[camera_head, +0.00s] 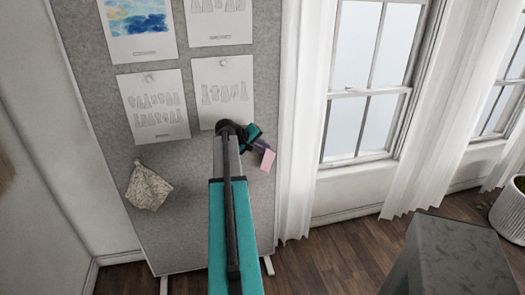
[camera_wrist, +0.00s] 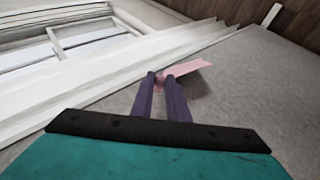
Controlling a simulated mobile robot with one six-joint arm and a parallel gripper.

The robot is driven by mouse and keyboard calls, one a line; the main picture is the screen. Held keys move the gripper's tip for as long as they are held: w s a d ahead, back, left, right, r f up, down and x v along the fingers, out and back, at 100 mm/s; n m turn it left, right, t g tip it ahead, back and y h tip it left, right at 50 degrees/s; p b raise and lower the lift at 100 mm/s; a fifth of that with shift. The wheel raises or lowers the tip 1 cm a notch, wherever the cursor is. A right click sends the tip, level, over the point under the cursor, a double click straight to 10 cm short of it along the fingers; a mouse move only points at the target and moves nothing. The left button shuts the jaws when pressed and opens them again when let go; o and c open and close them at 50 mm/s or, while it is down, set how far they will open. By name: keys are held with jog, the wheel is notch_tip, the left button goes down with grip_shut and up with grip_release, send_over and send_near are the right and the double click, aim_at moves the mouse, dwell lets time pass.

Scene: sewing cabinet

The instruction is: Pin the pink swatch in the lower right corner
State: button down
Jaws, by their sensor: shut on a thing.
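The pink swatch (camera_head: 267,160) is at the tip of my gripper (camera_head: 259,147), in front of the lower right part of the grey pinboard (camera_head: 190,222). In the wrist view the pink swatch (camera_wrist: 190,73) lies between the two dark fingertips of my gripper (camera_wrist: 161,76) and sticks out to the right. The fingers are close together and shut on it. The swatch is close to the board's surface; I cannot tell whether it touches. No pin on the swatch is visible.
A patterned cream swatch (camera_head: 148,187) hangs at the board's lower left. Several paper sheets (camera_head: 155,105) are pinned above. A white curtain (camera_head: 300,120) and window (camera_head: 365,85) stand to the right. A grey block-like surface (camera_head: 450,258) is at lower right.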

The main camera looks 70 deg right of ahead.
jog(key=shift+w+d, duration=0.55)
jog(key=shift+d, duration=0.25)
jog(key=shift+w+d, duration=0.55)
jog(key=shift+d, duration=0.25)
jog(key=shift+w+d, duration=0.2)
jog(key=shift+d, duration=0.05)
dwell(0.4)
jog(key=c, duration=1.6)
grip_release()
jog(key=shift+c, duration=0.2)
jog(key=shift+a+r, duration=0.1)
jog(key=shift+a, duration=0.05)
jog(key=b+v, duration=0.3)
jog(key=v, duration=1)
jog(key=shift+a+r, duration=0.15)
jog(key=shift+a, duration=0.05)
